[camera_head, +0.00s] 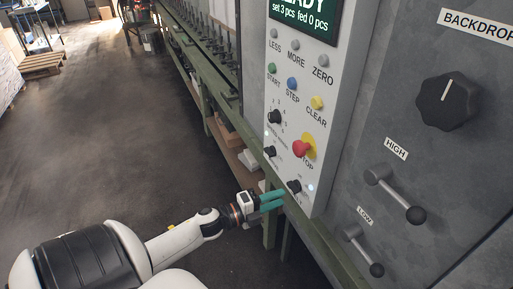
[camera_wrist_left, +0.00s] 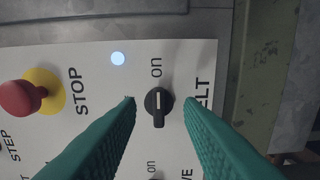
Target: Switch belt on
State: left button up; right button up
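The belt switch is a small black rotary knob (camera_head: 294,187) low on the light grey panel. In the left wrist view the knob (camera_wrist_left: 158,108) has a white mark pointing up in the picture, toward the word "on"; its label is partly hidden, ending in "LT". A pale light (camera_wrist_left: 118,58) glows beside it. My left gripper (camera_head: 281,199) has teal fingers, open, with tips just short of the knob in the head view. In the left wrist view the fingertips (camera_wrist_left: 160,103) lie either side of the knob with gaps, so it is not gripped. My right gripper is not in view.
A red stop button (camera_head: 301,149) on yellow and another black knob (camera_head: 270,151) sit above on the panel. Two levers (camera_head: 398,197) and a large backdrop dial (camera_head: 448,101) are to the right. A green rail (camera_head: 337,262) runs below the panel. The floor at left is open.

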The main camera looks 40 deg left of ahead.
pick_arm(q)
jog(key=v, duration=0.7)
jog(key=shift+a+f, duration=0.15)
jog(key=s+a+f+n+g+y+p, duration=0.1)
jog(key=s+f+n+g+y, duration=0.2)
jog(key=f, duration=0.6)
jog(key=s+f+n+g+y+p, duration=0.1)
jog(key=s+f+n+y, duration=0.15)
jog(key=f+n, duration=0.5)
jog(key=s+a+f+n+g+y+p, duration=0.1)
jog(key=s+f+n+g+y, duration=0.2)
jog(key=f, duration=0.7)
jog(key=s+d+f+n+g, duration=0.2)
jog(key=s+d+f+g, duration=0.1)
jog(key=s, duration=0.5)
jog(key=s+d+f+n+g+h+p, duration=0.1)
jog(key=s+d+f+n+g, duration=0.1)
jog(key=s+d+f, duration=0.4)
jog(key=s+d+f+n+g+p, duration=0.1)
jog(key=s+d+f, duration=0.4)
jog(key=s, duration=0.5)
jog(key=f+n+g, duration=0.1)
jog(key=g, duration=0.1)
jog(key=shift+s+f+n+g+h, duration=0.15)
jog(key=shift+f+n+g+h, duration=0.1)
jog(key=shift+n+g+h, duration=0.1)
jog(key=shift+d, duration=0.15)
